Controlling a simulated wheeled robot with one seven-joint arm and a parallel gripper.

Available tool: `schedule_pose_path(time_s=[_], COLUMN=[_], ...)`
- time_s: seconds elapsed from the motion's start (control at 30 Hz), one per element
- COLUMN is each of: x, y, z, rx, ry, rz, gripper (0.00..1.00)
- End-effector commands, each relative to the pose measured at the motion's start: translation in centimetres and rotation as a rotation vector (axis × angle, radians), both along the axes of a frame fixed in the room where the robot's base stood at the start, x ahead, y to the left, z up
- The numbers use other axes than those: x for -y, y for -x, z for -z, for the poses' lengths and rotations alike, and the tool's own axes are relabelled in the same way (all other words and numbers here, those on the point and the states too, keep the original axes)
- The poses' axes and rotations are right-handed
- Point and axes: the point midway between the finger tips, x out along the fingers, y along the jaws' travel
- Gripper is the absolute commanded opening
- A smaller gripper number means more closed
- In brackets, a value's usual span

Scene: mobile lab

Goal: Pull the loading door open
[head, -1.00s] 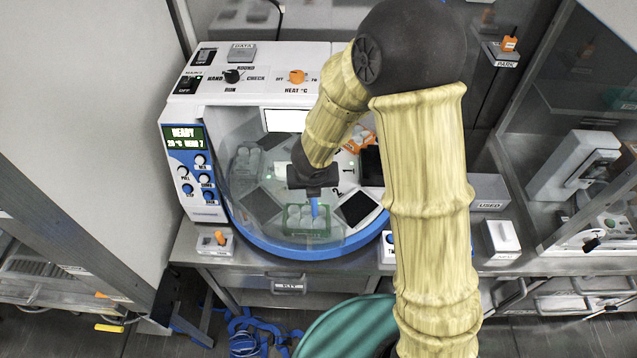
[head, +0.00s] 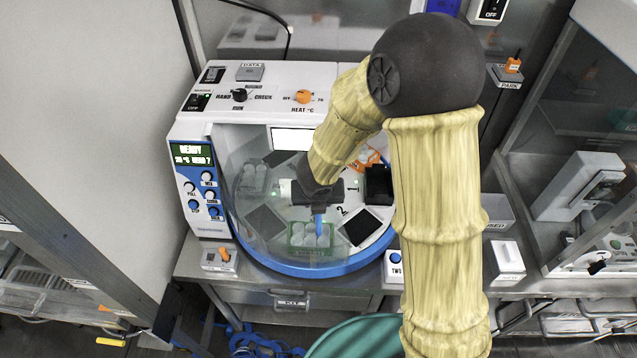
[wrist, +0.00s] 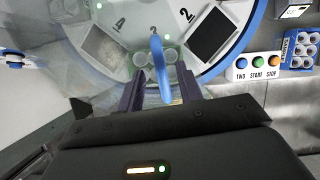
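The loading door (head: 236,168) is a clear curved panel on the front of the white and blue machine. A blue upright handle (head: 318,226) shows at its front, just below my gripper (head: 318,203). In the wrist view the blue handle (wrist: 157,62) rises between the two dark fingers of my gripper (wrist: 158,88). The fingers stand apart with space on each side of the handle, so my gripper is open around it. Behind the door, the round deck (head: 348,212) carries numbered dark pads and a green rack of tubes (head: 309,240).
A small box with an orange knob (head: 222,257) stands at the machine's front left. A button box with TWO, START and STOP (wrist: 258,68) stands at its right. A grey wall panel (head: 75,130) fills the left. A glass cabinet (head: 570,170) stands at the right.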

Motion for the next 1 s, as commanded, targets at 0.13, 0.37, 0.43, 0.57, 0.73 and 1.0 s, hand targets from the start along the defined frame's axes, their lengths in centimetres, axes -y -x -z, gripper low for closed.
schedule_pose_path(time_s=[0.13, 0.37, 0.43, 0.57, 0.73, 1.0], x=[0.0, 0.0, 0.1, 0.1, 0.1, 0.1], y=[1.1, 2.9, 3.4, 4.4, 5.4, 5.9], z=[-3.3, -7.6, -8.9, -11.2, -13.5, -14.1], rx=[0.002, 0.003, 0.003, 0.003, 0.002, 0.0], ry=[0.0, -0.001, 0.0, 0.0, 0.0, 0.001], rz=[0.0, 0.001, 0.001, 0.0, 0.001, -0.001], gripper=[0.36, 0.36, 0.36, 0.36, 0.36, 0.36])
